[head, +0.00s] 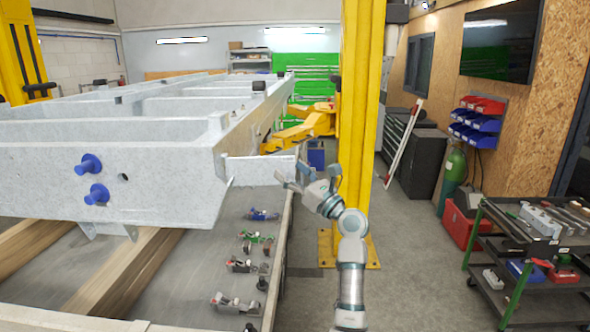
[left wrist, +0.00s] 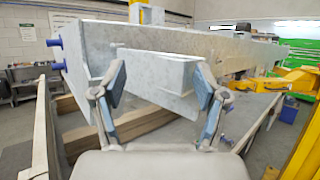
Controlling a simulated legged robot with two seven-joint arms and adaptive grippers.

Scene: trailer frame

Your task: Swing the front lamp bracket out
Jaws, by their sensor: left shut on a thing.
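The front lamp bracket (head: 262,169) is a pale grey metal plate at the near right corner of the galvanised trailer frame (head: 120,185). It juts out to the right of the corner in the head view. In the left wrist view the bracket (left wrist: 158,76) fills the space between the two finger pads. My left gripper (head: 303,176) is at the bracket's outer end, shut on it, with one finger on each side. The gripped edges are partly hidden by the pads. My right gripper is in neither view.
Wooden beams (head: 125,270) lie under the frame. A tray (head: 205,285) holding several small fittings is below the bracket. A yellow lift post (head: 360,110) stands just behind my left arm. A tool cart (head: 540,260) stands at the right; the floor between is clear.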

